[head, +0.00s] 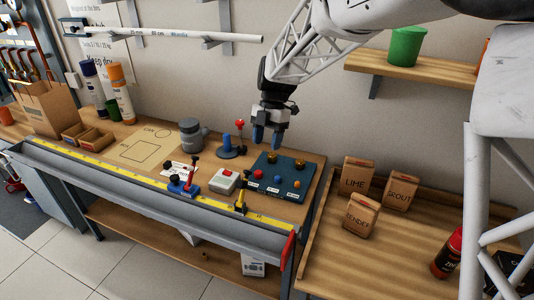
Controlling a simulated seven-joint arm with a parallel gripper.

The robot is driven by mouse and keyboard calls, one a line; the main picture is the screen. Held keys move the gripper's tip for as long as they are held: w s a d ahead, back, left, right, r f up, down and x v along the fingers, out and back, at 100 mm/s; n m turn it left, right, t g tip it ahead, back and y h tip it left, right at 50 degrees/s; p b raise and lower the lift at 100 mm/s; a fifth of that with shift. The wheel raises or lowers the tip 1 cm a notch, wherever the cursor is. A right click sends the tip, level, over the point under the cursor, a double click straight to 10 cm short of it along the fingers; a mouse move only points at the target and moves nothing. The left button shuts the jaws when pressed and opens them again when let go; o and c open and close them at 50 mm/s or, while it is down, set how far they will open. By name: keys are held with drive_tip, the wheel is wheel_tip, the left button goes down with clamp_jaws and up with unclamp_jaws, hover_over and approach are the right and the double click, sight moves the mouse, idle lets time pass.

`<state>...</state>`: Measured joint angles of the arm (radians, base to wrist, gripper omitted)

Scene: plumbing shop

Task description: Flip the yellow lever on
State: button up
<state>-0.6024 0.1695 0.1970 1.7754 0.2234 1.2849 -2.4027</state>
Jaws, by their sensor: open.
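The likely yellow lever is a small yellow piece with a black top (240,202), at the front of the workbench (215,150). It is small in the head view, and I cannot tell its lever position. My gripper (267,140) is open, with its blue-tipped fingers pointing down and apart. It hangs above the back of the dark teal panel with coloured knobs (280,190), farther back and a little right of the yellow piece. Nothing shows between the fingers.
Left of the yellow piece are a white box with a red button (224,181) and a blue-and-red device (182,184). Behind stand a red-knobbed stick on a blue base (230,147) and a grey canister (190,135).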

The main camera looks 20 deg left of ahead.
drive_tip(key=a+n, duration=0.1)
drive_tip(key=a+f, duration=0.1)
drive_tip(key=a, duration=0.1)
drive_tip(key=a+f+n, duration=0.1)
drive_tip(key=a, duration=0.1)
drive_tip(key=shift+f+n+g, duration=0.1)
drive_tip(key=shift+n+g, duration=0.2)
drive_tip(key=shift+x, duration=3.9)
drive_tip(key=shift+d, duration=0.1)
drive_tip(key=shift+c, duration=0.4)
drive_tip(key=shift+w, duration=0.1)
clamp_jaws()
